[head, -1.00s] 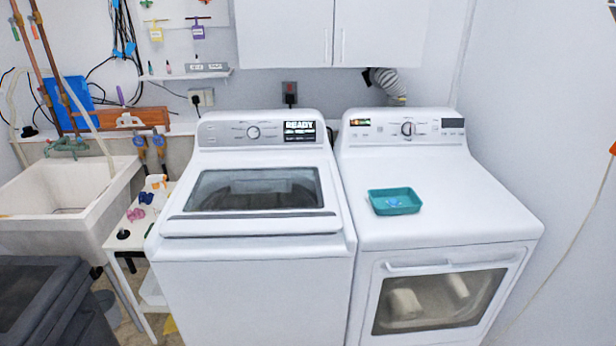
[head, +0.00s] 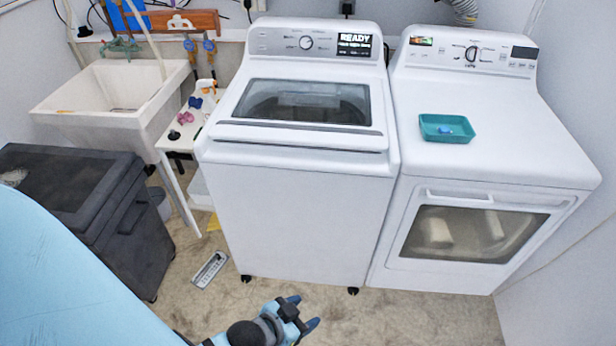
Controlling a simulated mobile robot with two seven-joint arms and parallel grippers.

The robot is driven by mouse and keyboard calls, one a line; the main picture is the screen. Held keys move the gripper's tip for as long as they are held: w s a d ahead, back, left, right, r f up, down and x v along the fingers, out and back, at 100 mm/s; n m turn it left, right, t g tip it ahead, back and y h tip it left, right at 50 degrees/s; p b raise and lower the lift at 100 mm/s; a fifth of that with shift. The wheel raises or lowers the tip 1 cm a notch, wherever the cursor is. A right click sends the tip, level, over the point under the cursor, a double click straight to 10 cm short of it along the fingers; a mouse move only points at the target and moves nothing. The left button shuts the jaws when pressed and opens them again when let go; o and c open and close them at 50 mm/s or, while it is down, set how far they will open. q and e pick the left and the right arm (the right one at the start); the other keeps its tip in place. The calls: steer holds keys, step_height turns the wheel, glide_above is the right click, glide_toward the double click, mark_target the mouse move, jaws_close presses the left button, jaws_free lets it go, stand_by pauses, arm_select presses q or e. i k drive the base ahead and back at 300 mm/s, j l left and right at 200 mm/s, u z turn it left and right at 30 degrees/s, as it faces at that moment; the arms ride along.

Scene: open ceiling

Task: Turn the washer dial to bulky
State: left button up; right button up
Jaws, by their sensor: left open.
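The washer (head: 300,190) is the white top-loading machine in the middle of the head view, with its glass-topped lid shut. Its dial (head: 306,42) is a round knob on the grey back panel, left of a lit display (head: 354,45) that reads READY. The dial's small label text is too small to read. My left gripper (head: 303,312) is low in the view, in front of the washer and well away from the dial. Its blue-tipped fingers are apart with nothing between them. My right gripper is not in view.
A dryer (head: 500,150) with its own dial stands right of the washer, a teal tray (head: 447,137) on top. Left are a small white stand (head: 182,142) with small items, a sink (head: 110,92) and a dark bin (head: 85,205). The floor in front (head: 400,315) is clear.

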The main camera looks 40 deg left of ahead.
mark_target(305, 41)
steer(key=u, duration=0.7)
steer(key=i+j+u, duration=0.15)
steer(key=u, duration=0.3)
steer(key=i+j+u, duration=0.1)
steer(key=u, duration=0.3)
steer(key=i+u, duration=0.3)
steer(key=u, duration=0.15)
